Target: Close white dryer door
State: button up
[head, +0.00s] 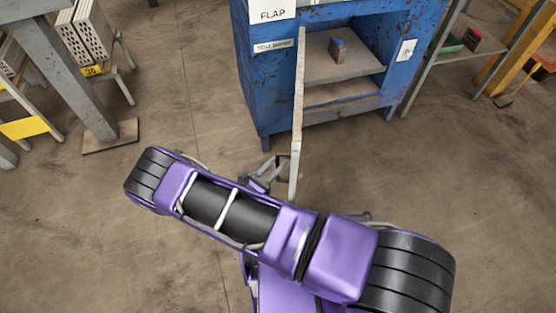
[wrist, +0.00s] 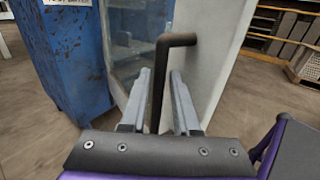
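The dryer is a worn blue cabinet (head: 262,85) at the top of the head view; its blue side also shows in the wrist view (wrist: 70,60). Its white door (head: 297,110) stands wide open, nearly edge-on to the head camera, and is a pale panel at right in the wrist view (wrist: 215,50). A dark bent handle bar (wrist: 159,75) rises between the fingers of my gripper (wrist: 160,98). The fingers are apart, with gaps visible beside the bar. In the head view my gripper (head: 268,172) is beside the door's near end, partly hidden by my arm.
A grey table leg (head: 75,85) and a rack of hollow bricks (head: 92,28) stand at left. A metal shelf frame (head: 440,50) stands at right. The concrete floor before the cabinet is clear.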

jog(key=shift+w+d, duration=0.15)
grip_shut()
dwell(1.4)
